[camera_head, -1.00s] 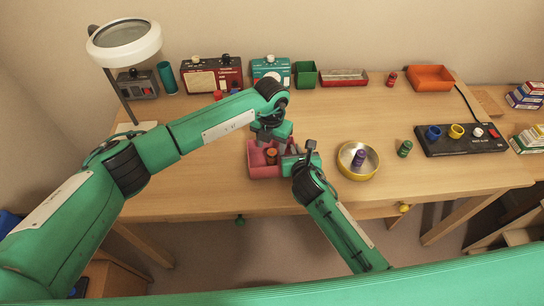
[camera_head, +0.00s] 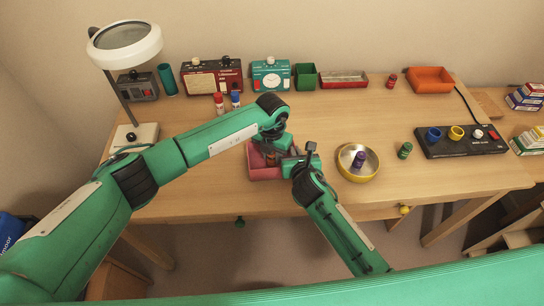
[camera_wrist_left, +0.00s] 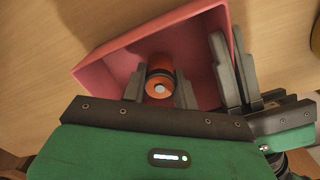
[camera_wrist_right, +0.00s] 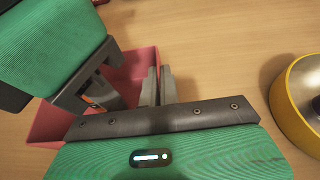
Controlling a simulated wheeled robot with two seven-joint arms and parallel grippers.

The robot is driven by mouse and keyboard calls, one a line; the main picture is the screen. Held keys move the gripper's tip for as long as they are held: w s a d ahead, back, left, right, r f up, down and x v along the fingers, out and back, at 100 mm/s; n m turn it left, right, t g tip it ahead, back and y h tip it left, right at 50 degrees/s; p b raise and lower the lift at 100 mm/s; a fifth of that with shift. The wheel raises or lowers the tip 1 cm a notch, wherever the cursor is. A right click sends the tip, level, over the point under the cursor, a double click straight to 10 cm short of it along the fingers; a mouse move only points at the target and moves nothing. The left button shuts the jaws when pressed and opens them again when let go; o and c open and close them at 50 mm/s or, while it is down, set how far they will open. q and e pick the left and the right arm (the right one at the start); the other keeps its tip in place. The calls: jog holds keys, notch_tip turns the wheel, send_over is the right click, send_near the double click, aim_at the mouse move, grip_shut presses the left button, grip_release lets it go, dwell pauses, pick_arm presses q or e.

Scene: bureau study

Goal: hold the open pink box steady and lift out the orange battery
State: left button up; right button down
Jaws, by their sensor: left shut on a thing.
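The open pink box (camera_head: 262,174) stands near the front of the desk; it also shows in the left wrist view (camera_wrist_left: 112,62) and the right wrist view (camera_wrist_right: 45,125). The orange battery (camera_wrist_left: 160,80) is inside it, its end with a pale centre facing the left wrist camera. My left gripper (camera_wrist_left: 160,92) reaches into the box, shut on the battery with one finger on each side. My right gripper (camera_wrist_right: 158,80) is at the box's right wall, its fingers close together on either side of that wall. In the head view my left gripper mostly hides the battery.
A yellow-rimmed dish (camera_head: 376,172) holding a purple battery (camera_head: 359,159) is right of the box. A green battery (camera_head: 405,150) and a black panel (camera_head: 460,147) lie farther right. Red (camera_head: 219,103) and blue (camera_head: 236,100) batteries stand behind my left arm. Bare desk lies behind the box.

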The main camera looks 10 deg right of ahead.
pick_arm(q)
notch_tip(320, 180, up, 10)
dwell(0.4)
pick_arm(e)
jog(key=c, duration=1.6)
grip_release()
jog(key=shift+s, duration=0.1)
jog(key=v, duration=1.1)
jog(key=shift+s+r, duration=0.25)
jog(key=shift+s, duration=0.1)
jog(key=shift+d, duration=0.1)
